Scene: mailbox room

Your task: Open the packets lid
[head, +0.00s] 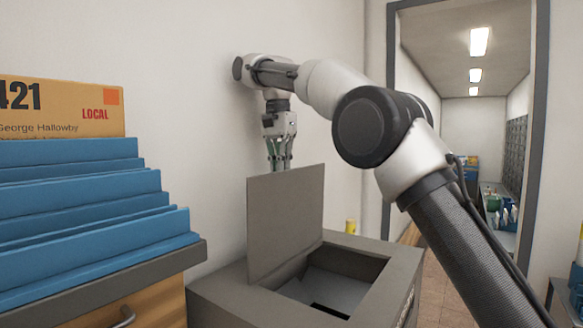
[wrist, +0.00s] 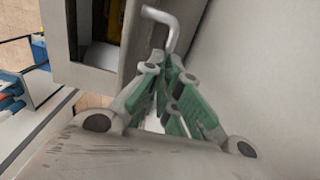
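The grey packets box (head: 400,268) stands low in the middle of the head view. Its flat grey lid (head: 287,220) is raised and stands about upright, with the opening uncovered. My gripper (head: 278,166) points down just behind the lid's top edge, and the lid hides its fingertips there. In the wrist view its green-padded fingers (wrist: 167,62) converge at the lower end of a bent metal handle (wrist: 170,28). They look closed around that end. The lid's edge (wrist: 128,45) lies left of the fingers.
Blue dividers (head: 80,215) and an orange envelope (head: 60,107) stand on a wooden cabinet (head: 135,300) at left. A white wall (head: 185,60) is close behind my gripper. A doorway at right leads to a corridor. A small yellow object (head: 351,226) shows behind the box.

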